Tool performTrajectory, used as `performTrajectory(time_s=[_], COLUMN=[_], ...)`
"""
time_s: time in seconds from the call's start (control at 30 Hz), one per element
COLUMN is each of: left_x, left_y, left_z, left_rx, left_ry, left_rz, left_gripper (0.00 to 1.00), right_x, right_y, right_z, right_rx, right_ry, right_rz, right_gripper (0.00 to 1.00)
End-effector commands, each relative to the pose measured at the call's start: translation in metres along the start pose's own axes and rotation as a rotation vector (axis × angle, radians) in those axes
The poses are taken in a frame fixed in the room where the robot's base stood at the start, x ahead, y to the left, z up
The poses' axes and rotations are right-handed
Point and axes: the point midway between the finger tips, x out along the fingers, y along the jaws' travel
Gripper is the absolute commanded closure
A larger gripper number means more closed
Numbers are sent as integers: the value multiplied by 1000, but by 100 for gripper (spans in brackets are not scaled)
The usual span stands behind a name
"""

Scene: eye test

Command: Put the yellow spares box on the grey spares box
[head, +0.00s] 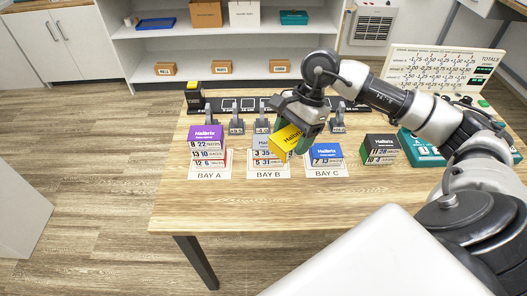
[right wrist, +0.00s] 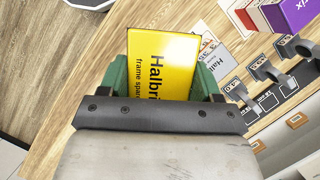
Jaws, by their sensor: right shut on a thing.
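My right gripper (head: 292,128) comes in from the right, shut on the yellow spares box (head: 286,141). It holds the box tilted, just above and to the right of the Bay B stack. In the right wrist view, the yellow box (right wrist: 162,62) sits between the green fingers (right wrist: 162,85). The grey spares box (head: 260,143) is on top of the Bay B stack, partly hidden by the yellow box. It also shows in the right wrist view (right wrist: 221,62), beyond the yellow box. Whether the two touch is hard to tell. My left gripper is not in view.
A purple box (head: 206,132) tops the Bay A stack. A blue box (head: 326,150) stands at Bay C, close right of the yellow box. A dark box (head: 380,144) stands farther right. Several grey clamps (head: 237,121) line the back. The table front (head: 270,205) is clear.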

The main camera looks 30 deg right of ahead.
Motion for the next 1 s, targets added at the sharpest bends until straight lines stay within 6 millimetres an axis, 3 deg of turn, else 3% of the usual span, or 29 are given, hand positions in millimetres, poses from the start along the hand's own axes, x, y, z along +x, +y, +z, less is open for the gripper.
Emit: performTrajectory(time_s=[0.03, 0.2, 0.43, 0.63, 0.8, 1.0], left_x=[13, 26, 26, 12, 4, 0], left_y=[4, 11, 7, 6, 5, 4], left_z=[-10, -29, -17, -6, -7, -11], left_rx=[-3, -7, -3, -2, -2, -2], left_ry=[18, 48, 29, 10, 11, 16], left_rz=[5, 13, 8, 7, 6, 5], left_gripper=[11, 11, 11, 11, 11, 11], right_x=[-3, -33, -49, -26, 3, 26], right_y=[1, -1, -7, -41, -76, -103], right_z=[-19, -46, -54, -44, -38, -34], right_rx=[133, 452, 598, 598, 597, 597], right_ry=[4, -3, -20, -27, -23, -18], right_rz=[-48, -180, -246, -245, -244, -246], right_gripper=[66, 66, 66, 66, 66, 66])
